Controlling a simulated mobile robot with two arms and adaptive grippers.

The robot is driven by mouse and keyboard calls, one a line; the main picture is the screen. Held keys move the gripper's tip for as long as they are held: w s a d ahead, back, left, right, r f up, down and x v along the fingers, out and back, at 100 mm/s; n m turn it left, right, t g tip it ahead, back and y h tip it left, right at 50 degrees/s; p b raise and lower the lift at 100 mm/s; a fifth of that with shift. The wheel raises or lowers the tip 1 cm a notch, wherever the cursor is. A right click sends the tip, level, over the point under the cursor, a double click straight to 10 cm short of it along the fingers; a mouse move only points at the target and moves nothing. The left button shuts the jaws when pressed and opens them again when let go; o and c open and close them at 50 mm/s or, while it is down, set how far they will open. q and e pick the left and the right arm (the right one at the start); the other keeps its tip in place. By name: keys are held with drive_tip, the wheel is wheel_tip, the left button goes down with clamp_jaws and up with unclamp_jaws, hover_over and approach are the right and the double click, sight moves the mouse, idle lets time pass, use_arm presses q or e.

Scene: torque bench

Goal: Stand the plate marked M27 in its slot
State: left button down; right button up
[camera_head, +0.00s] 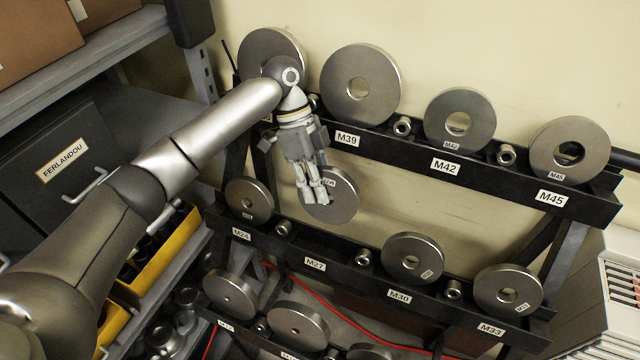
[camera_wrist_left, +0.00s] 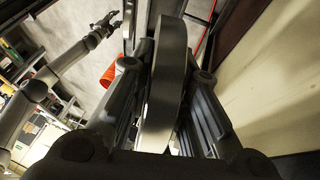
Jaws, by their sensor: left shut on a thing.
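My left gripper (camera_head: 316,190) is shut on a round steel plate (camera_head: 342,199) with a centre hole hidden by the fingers. Its small label is partly covered and I cannot read it. The plate hangs in front of the wall, above the middle shelf of the rack. In the left wrist view the plate (camera_wrist_left: 166,85) shows edge-on between the two fingers (camera_wrist_left: 160,95). The slot labelled M27 (camera_head: 314,265) is below it and looks empty, between the M24 plate and the M30 plate. My right gripper (camera_wrist_left: 105,25) shows small in the left wrist view; its jaws are unclear.
The M24 plate (camera_head: 249,200) and M30 plate (camera_head: 412,257) stand either side of the empty slot. Steel spacers (camera_head: 363,258) sit between slots. The upper shelf with the M39 plate (camera_head: 360,70) overhangs behind. A grey shelf unit (camera_head: 130,60) is at left.

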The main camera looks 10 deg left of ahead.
use_arm(q)
drive_tip(key=shift+w+d+r, duration=0.1)
drive_tip(key=shift+r, duration=0.15)
drive_tip(key=shift+s+f+b, duration=0.25)
drive_tip(key=shift+f+b, duration=0.1)
drive_tip(key=shift+f, duration=0.8)
drive_tip(key=shift+s+f+b, duration=0.2)
drive_tip(key=shift+f+b, duration=0.15)
drive_tip(key=shift+f, duration=0.75)
drive_tip(key=shift+s+f+b, duration=0.2)
drive_tip(key=shift+f+b, duration=0.2)
drive_tip(key=shift+f, duration=0.75)
drive_tip(key=shift+s+f+b, duration=0.2)
drive_tip(key=shift+f+b, duration=0.15)
drive_tip(key=shift+f, duration=0.8)
drive_tip(key=shift+f, duration=0.15)
